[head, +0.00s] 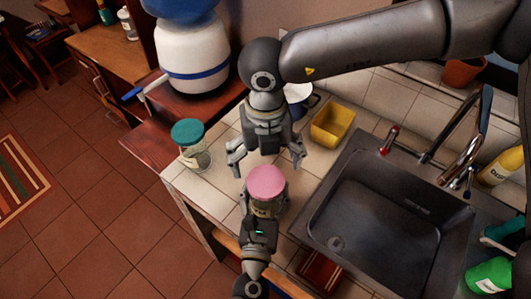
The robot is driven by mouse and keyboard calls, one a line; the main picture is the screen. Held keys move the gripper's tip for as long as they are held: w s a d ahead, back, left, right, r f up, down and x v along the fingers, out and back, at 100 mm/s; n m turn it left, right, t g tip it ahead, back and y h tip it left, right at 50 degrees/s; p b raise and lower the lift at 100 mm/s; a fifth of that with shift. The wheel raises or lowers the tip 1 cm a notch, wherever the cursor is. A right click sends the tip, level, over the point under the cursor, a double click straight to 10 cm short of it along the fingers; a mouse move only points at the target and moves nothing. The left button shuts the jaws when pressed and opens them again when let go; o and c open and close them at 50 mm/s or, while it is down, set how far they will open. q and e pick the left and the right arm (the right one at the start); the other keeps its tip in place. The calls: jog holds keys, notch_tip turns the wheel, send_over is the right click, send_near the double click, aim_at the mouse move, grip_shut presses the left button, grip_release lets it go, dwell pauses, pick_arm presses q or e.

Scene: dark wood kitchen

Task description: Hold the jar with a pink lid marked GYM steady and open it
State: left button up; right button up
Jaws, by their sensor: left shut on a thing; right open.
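The jar with the pink lid (266,182) stands on the tiled counter, left of the sink. Its lid is on, and its label is mostly hidden and too small to read. My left gripper (263,212) reaches up from the bottom of the head view and is shut on the jar's body, below the lid. My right gripper (267,163) hangs from above, just behind the pink lid. Its fingers are spread wide and hold nothing.
A glass jar with a teal lid (190,146) stands to the left, near the counter edge. A yellow container (333,124) and a white pot (298,98) are behind. The sink (385,215) with its tap (462,150) is on the right. A white-and-blue water dispenser (193,55) stands at the back left.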

aim_at(266, 180)
jog(key=shift+f, duration=3.1)
